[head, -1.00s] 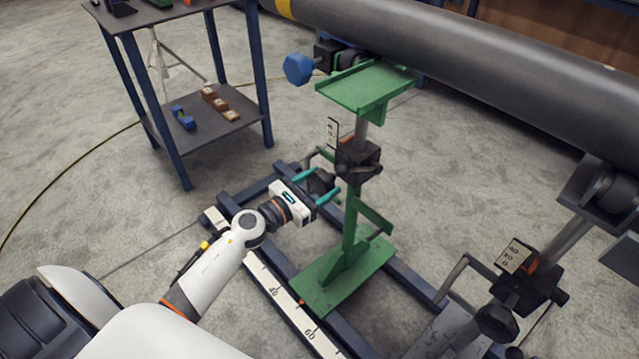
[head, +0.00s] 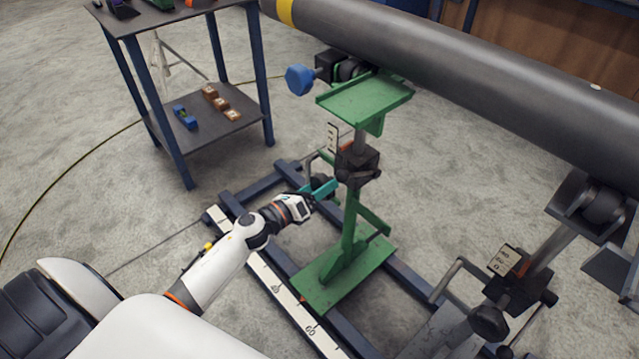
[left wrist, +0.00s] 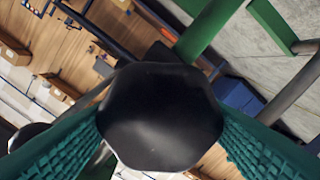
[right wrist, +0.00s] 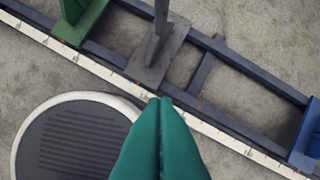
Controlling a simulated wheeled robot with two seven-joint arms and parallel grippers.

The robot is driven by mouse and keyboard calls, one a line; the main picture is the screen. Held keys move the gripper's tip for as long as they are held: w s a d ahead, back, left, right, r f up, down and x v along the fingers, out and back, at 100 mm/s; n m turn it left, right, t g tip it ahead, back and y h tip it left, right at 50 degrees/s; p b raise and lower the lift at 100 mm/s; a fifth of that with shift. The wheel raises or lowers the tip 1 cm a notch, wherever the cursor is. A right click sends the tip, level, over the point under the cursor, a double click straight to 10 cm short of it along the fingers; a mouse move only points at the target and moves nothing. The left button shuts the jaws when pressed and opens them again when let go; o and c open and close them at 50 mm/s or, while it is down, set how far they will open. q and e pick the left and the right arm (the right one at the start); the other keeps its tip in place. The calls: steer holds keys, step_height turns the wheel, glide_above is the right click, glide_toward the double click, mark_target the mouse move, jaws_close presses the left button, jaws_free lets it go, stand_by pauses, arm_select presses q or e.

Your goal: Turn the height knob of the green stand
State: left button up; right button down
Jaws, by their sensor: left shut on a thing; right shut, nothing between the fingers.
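The green stand (head: 348,240) stands upright on the blue floor frame, with a flat green top plate and a dark clamp block (head: 357,165) on its post. Its black height knob (left wrist: 160,115) fills the middle of the left wrist view, many-sided and dark. My left gripper (head: 322,188), with teal fingers, is shut on the knob, one finger on each side of it. In the head view the fingers and wrist hide most of the knob. My right gripper (right wrist: 160,105) is shut and empty above the floor frame; it is not in the head view.
A large grey pipe (head: 450,70) runs across the back. A grey stand (head: 520,280) with its own crank and knob is at the right. A blue knob (head: 299,79) sits by the green top plate. A dark shelf table (head: 215,130) is at the back left.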

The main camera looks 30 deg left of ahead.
arm_select(q)
steer(key=n+p, duration=0.2)
steer(key=n, duration=0.3)
steer(key=shift+r+n+p, duration=0.1)
steer(key=shift+n+p, duration=0.2)
steer(key=shift+n, duration=0.1)
steer(key=n+p, duration=0.2)
steer(key=n, duration=0.4)
steer(key=shift+a+p, duration=0.1)
steer(key=shift+p, duration=0.3)
steer(key=shift+f+n, duration=0.2)
steer(key=shift+n, duration=0.4)
arm_select(e)
step_height(320, 180, down, 20)
steer(key=s+g, duration=0.1)
steer(key=shift+s, duration=0.15)
steer(key=shift+f, duration=0.15)
arm_select(q)
steer(key=o, duration=1)
